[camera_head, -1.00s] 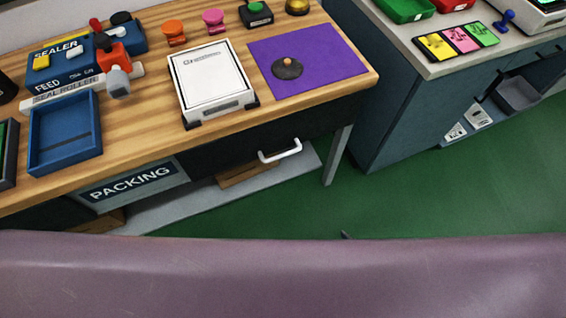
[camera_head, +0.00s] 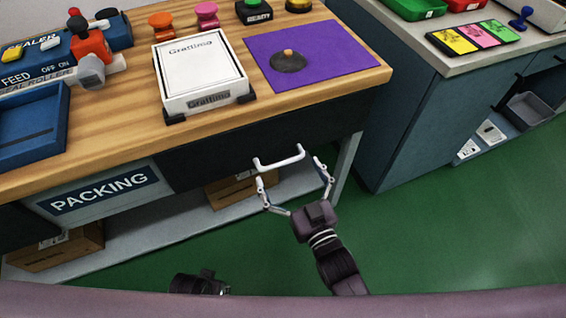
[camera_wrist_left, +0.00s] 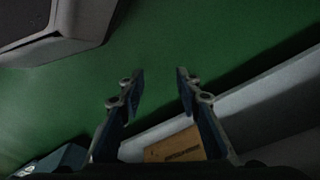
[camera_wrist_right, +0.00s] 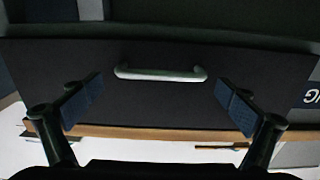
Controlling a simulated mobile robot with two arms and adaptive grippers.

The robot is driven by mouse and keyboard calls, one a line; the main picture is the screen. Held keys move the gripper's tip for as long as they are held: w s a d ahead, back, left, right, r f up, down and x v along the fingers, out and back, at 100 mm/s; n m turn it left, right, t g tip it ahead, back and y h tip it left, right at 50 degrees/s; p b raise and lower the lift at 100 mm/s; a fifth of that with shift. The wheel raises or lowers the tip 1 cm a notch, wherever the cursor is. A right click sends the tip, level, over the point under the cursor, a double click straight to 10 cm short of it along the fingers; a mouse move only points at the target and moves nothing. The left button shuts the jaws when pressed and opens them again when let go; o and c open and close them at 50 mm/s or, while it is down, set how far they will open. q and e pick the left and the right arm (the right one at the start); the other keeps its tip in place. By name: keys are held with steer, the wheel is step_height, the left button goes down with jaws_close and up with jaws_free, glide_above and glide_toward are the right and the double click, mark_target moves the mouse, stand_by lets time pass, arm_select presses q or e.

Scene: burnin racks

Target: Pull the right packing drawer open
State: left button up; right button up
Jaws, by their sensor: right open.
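The right packing drawer has a dark front (camera_head: 220,150) under the wooden table top, right of the PACKING sign (camera_head: 105,190). Its white bar handle (camera_head: 279,158) sticks out from the front. The drawer looks shut. My right gripper (camera_head: 296,183) is open, with its fingers spread to either side below the handle. In the right wrist view the handle (camera_wrist_right: 160,73) lies between and beyond the fingertips (camera_wrist_right: 157,102), apart from them. My left gripper (camera_wrist_left: 155,80) is open and empty over the floor in the left wrist view. Part of the left arm shows low in the head view.
A white box (camera_head: 201,75) and a purple mat (camera_head: 312,60) lie on the table above the drawer. A table leg (camera_head: 347,165) stands right of the handle. Cardboard boxes (camera_head: 60,250) sit on the lower shelf. Green floor (camera_head: 440,230) is clear to the right.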

mark_target(283, 161)
steer(key=shift+x, duration=1.5)
steer(key=shift+c, duration=0.6)
steer(key=c, duration=1.2)
steer(key=shift+d, duration=0.1)
